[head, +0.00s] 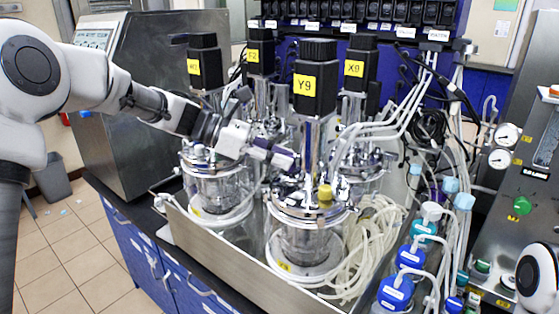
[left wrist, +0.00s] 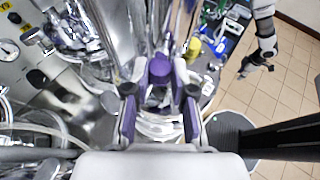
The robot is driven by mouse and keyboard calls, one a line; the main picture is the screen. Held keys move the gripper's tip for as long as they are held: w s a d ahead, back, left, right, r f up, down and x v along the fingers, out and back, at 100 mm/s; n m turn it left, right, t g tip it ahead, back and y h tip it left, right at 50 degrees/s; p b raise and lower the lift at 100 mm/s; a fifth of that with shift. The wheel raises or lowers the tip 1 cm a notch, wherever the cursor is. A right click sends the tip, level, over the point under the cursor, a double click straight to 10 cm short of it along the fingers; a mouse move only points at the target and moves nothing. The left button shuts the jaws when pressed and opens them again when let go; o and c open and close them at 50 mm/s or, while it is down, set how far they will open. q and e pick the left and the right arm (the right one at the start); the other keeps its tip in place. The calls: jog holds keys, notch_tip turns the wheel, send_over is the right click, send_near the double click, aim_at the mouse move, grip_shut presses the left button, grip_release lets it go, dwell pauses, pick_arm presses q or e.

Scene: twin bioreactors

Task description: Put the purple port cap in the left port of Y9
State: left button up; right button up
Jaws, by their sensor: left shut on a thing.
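Y9 (head: 305,84) is the front bioreactor with a black motor, a yellow label and a glass vessel under a metal lid. My left gripper (head: 284,157) is just above its lid, at the left of the motor column. In the left wrist view the purple port cap (left wrist: 160,69) sits between the fingertips of my left gripper (left wrist: 160,92), which is shut on it. The cap looks raised off the lid; its lower side and the left port are hidden. My right gripper (left wrist: 258,65) is far off, over the floor side, and looks open and empty.
A yellow cap (head: 325,193) stands on Y9's front lid. Bioreactor X9 (head: 354,69) and two others stand close behind and left. White tubes (head: 378,235) lie coiled at the right, near blue-capped bottles (head: 396,291). A metal tray wall (head: 235,262) runs along the front.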

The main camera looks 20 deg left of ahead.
aim_at(279, 182)
pick_arm(q)
jog(key=shift+w+f+p, duration=0.1)
jog(key=shift+f+p, duration=0.25)
notch_tip(279, 182, down, 2)
jog(key=shift+f+p, duration=0.2)
jog(key=shift+p, duration=0.45)
jog(key=shift+a+f, duration=0.1)
jog(key=shift+f, duration=0.15)
jog(key=shift+f+b, duration=0.15)
jog(key=shift+b, duration=0.25)
jog(key=o, duration=0.8)
jog(key=shift+o, duration=0.2)
